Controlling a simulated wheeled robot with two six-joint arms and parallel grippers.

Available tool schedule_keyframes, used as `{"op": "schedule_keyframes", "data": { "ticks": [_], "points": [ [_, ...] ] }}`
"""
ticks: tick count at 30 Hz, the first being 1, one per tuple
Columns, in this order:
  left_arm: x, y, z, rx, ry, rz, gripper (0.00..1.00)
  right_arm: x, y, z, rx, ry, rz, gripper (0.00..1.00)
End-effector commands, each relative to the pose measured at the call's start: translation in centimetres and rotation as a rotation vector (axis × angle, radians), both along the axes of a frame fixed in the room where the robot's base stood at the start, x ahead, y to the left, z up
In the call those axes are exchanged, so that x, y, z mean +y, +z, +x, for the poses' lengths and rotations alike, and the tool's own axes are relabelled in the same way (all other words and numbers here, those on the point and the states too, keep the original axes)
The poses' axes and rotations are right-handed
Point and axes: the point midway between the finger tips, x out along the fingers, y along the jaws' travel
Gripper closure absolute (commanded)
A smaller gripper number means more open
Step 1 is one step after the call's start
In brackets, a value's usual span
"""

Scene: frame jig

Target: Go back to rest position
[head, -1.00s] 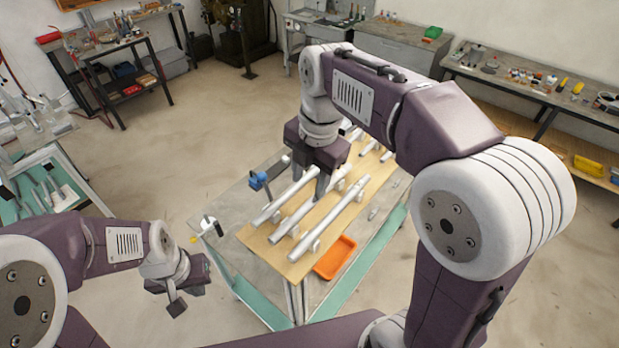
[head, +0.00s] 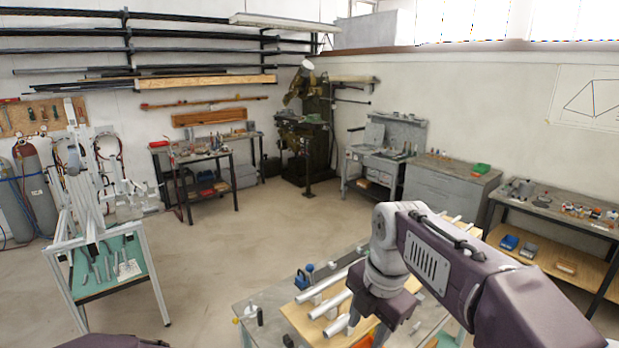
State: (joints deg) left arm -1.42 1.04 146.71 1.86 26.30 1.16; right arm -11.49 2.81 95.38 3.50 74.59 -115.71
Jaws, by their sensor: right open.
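My right gripper (head: 366,328) is open at the lower middle of the head view, over the jig table. Its arm comes in from the right and hides part of the table. Silver tubes (head: 331,304) lie in the frame jig on a wooden board (head: 300,318) under and beside the gripper. I cannot tell whether the fingers touch a tube. My left gripper is out of view; only a bit of my left arm shows at the bottom left edge.
A blue clamp (head: 304,279) stands at the left of the jig table. A teal-topped cart (head: 108,268) with tools stands at the left. Workbenches (head: 448,180) line the back and right walls. The floor (head: 235,232) between is clear.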

Motion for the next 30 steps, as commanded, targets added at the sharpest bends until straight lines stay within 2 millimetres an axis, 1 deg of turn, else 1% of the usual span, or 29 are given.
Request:
{"op": "schedule_keyframes", "data": {
  "ticks": [1, 5, 8, 11, 14, 15, 17, 18, 20, 21, 24, 25, 27, 30],
  "points": [
    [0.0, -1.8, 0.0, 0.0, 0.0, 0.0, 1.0, -0.5, -2.1, -0.2, 0.011, -0.013, -0.002, 0.55],
    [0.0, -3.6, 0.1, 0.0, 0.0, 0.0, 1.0, -1.7, -5.6, -1.5, 0.067, -0.043, -0.013, 0.55],
    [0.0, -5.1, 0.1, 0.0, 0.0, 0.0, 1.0, -2.6, -8.9, -2.5, 0.107, -0.087, -0.019, 0.55],
    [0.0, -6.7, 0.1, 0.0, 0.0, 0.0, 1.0, -3.6, -12.8, -3.7, 0.144, -0.199, -0.02, 0.55],
    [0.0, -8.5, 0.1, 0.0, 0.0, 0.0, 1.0, -4.6, -17.4, -5.1, 0.18, -0.398, -0.019, 0.55],
    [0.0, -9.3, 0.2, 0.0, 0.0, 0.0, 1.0, -5.1, -19.4, -5.8, 0.193, -0.506, -0.018, 0.55],
    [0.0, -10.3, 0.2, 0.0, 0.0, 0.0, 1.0, -5.7, -22.4, -7.0, 0.206, -0.698, -0.015, 0.55],
    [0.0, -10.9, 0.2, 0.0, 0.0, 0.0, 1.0, -6.0, -24.3, -7.8, 0.211, -0.841, -0.011, 0.55],
    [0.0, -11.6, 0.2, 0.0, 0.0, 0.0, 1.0, -6.5, -26.9, -9.1, 0.212, -1.081, -0.001, 0.55],
    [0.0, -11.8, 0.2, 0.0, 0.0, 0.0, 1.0, -6.8, -28.3, -9.9, 0.208, -1.25, 0.01, 0.55],
    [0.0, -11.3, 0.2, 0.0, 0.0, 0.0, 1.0, -7.0, -30.0, -11.1, 0.181, -1.641, 0.058, 0.55],
    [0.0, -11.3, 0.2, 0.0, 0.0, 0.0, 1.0, -7.1, -30.4, -11.1, 0.17, -1.74, 0.079, 0.55],
    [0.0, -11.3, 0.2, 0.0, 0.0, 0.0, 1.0, -7.1, -30.8, -10.7, 0.142, -1.937, 0.137, 0.55],
    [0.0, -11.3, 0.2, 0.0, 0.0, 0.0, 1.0, -7.1, -30.7, -9.4, 0.114, -2.12, 0.215, 0.55]
  ]
}}
